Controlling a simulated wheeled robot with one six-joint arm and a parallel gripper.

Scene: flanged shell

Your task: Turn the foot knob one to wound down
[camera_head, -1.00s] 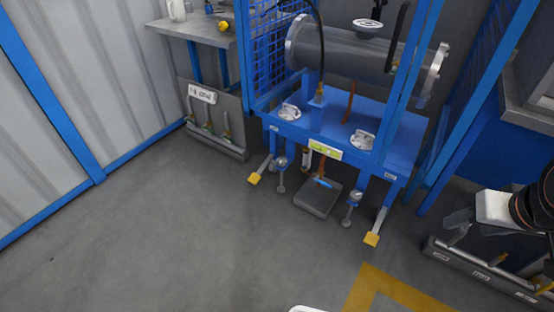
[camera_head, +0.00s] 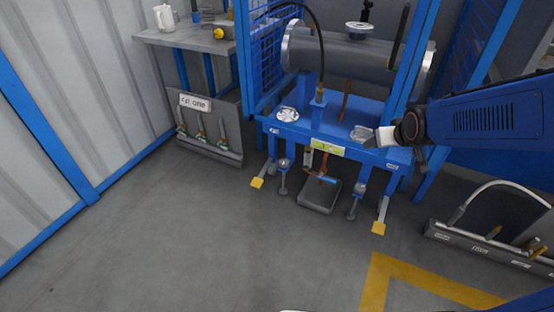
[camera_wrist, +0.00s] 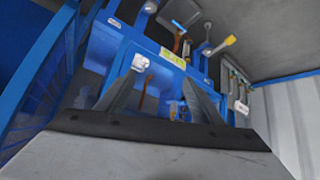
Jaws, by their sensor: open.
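Two pale knobs sit on the blue bench of the shell stand: a left knob (camera_head: 287,114) and a right knob (camera_head: 361,134). The small labels by them are too blurred to read, so I cannot tell which is foot knob one. My gripper (camera_head: 382,138) reaches in from the right and is close beside the right knob, partly in front of it. In the wrist view my gripper (camera_wrist: 163,78) has its two fingers spread apart with nothing between them. A pale knob (camera_wrist: 141,62) shows near one fingertip; contact cannot be told.
The grey flanged shell (camera_head: 345,58) lies above the bench, between blue posts. Below are yellow-tipped levers (camera_head: 379,227) and a dark plate (camera_head: 319,196). A side table (camera_head: 180,36) is at the back left, a rack (camera_head: 485,245) at right. The floor in front is clear.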

